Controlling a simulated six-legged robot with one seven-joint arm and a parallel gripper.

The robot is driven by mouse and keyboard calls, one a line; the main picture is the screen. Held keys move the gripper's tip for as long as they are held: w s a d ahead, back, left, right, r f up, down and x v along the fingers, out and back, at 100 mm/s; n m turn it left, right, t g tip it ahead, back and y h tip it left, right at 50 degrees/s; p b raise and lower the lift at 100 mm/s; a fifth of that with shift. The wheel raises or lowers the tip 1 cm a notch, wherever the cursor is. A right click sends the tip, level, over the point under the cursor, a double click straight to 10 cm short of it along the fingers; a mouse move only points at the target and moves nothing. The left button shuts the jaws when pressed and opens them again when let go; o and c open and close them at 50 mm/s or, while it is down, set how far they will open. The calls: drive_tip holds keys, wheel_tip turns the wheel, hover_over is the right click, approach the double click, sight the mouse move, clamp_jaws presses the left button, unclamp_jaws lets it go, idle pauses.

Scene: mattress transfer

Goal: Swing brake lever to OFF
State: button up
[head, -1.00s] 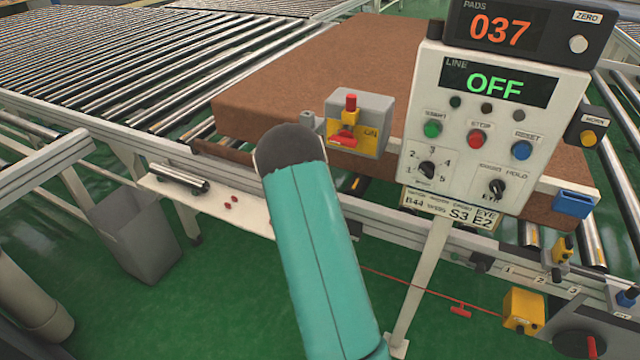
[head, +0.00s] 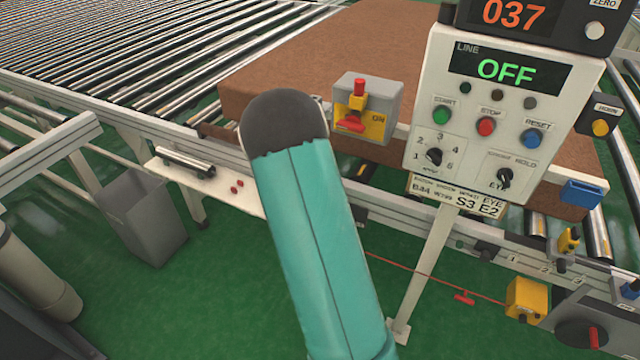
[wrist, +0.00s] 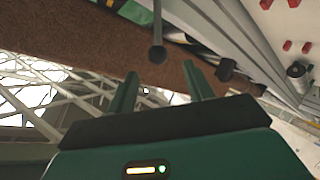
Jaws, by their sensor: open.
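A grey and yellow switch box (head: 372,98) with a red handle (head: 349,125) and the word ON stands at the mattress edge in the head view, just right of my arm. I cannot tell for certain whether this handle is the brake lever. In the wrist view a dark rod with a rounded end (wrist: 158,53) hangs just beyond my fingertips, and a dark knob (wrist: 226,69) is to its right. My gripper (wrist: 160,84) is open, with a gap between its two green fingers and nothing seen between them. In the head view my arm hides the gripper.
The brown mattress (head: 285,62) lies on the rollers. A control panel (head: 500,115) reading OFF stands right of the switch box. A grey bin (head: 140,220) stands at left.

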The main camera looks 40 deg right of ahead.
drive_tip(key=v, duration=0.3)
drive_tip(key=shift+s+a+r, duration=0.15)
drive_tip(key=shift+s+a, duration=0.1)
